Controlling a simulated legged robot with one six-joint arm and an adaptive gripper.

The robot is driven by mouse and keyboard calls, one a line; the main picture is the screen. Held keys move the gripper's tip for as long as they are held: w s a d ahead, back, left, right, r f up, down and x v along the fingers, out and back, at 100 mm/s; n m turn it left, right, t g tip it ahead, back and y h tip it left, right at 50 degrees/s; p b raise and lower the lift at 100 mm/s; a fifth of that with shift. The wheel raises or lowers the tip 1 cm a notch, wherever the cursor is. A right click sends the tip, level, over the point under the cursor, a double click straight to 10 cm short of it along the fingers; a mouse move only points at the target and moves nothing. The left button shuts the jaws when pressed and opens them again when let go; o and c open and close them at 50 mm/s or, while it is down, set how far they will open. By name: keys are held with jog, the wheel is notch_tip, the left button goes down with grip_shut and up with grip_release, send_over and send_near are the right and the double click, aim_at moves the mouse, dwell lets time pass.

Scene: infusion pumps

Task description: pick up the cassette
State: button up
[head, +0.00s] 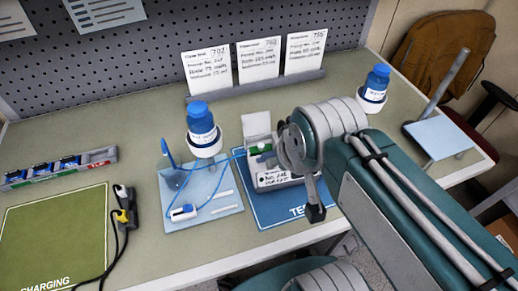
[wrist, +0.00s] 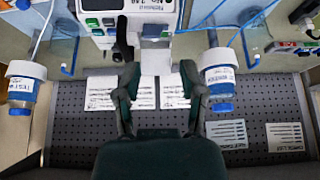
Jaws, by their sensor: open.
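A small white piece with a blue part (head: 183,212), which looks like the cassette, lies on the pale blue tray (head: 222,206). Thin blue tubing loops from it across the tray towards the pump. I cannot pick the cassette out clearly in the wrist view. My arm hides part of the pump's right side.
The pump stands on a blue mat (head: 302,214). Cards (head: 258,60) stand at the back. A rack (head: 60,170) and green charging mat (head: 50,235) lie left, beside a black-cabled connector (head: 125,207).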

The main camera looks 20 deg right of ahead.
jog(key=w+g, duration=0.3)
jog(key=w, duration=0.5)
jog(key=m+g, duration=0.1)
jog(key=g, duration=0.2)
send_over(261, 145)
notch_tip(261, 145, down, 4)
notch_tip(261, 145, down, 11)
jog(key=shift+r, duration=0.1)
grip_shut()
